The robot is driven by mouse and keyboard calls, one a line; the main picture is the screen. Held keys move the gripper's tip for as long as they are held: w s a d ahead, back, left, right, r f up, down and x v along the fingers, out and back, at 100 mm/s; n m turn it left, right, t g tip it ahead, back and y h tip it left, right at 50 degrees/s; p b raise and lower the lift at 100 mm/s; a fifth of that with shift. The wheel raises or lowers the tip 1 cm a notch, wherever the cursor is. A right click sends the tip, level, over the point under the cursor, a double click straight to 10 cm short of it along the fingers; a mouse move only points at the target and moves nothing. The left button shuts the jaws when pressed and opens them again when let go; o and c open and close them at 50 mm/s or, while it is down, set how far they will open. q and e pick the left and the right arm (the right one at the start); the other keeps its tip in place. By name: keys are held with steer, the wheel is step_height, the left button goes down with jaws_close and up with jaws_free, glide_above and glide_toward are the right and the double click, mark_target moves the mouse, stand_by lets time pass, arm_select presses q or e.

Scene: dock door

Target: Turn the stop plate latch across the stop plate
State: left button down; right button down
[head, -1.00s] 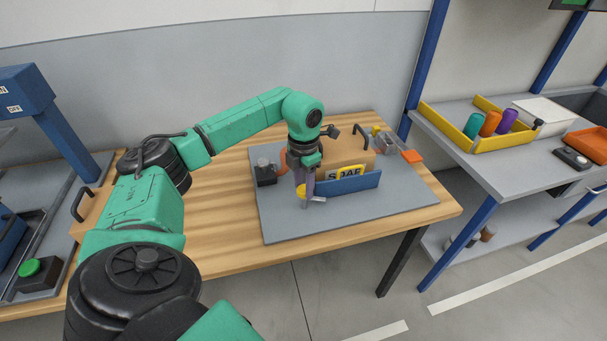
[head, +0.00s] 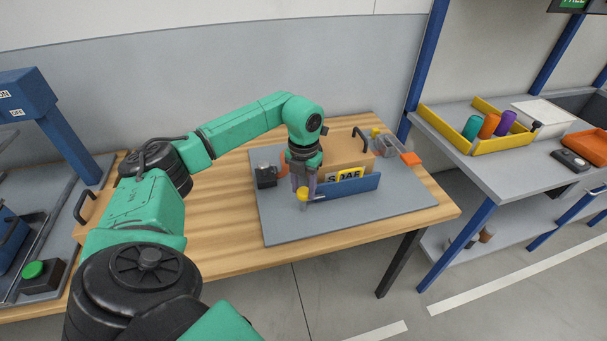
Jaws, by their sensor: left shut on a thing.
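The blue stop plate (head: 350,185) stands upright along the front of a tan box with a "SOAP" label, on a grey board. The stop plate latch (head: 302,197), with a yellow hub and a short grey bar, is at the plate's left end. The bar points right, close to the plate's lower left edge; I cannot tell whether it touches. My left gripper (head: 303,191) reaches down from above and is shut on the latch. Its fingers hide part of the latch and the plate's left end. My right gripper is not in view.
The tan box (head: 345,150) has a black handle. A black block with a grey knob (head: 266,175) stands left of the gripper. A clear part with an orange tab (head: 410,158) is at the right. The grey board (head: 350,216) is clear in front.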

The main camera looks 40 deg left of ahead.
mark_target(304, 191)
arm_select(q)
steer(key=shift+w+r, duration=0.15)
steer(key=shift+c, duration=2.2)
jaws_free()
steer(key=shift+o, duration=0.3)
step_height(304, 191, up, 14)
steer(key=shift+r, duration=0.25)
steer(key=shift+f, duration=0.1)
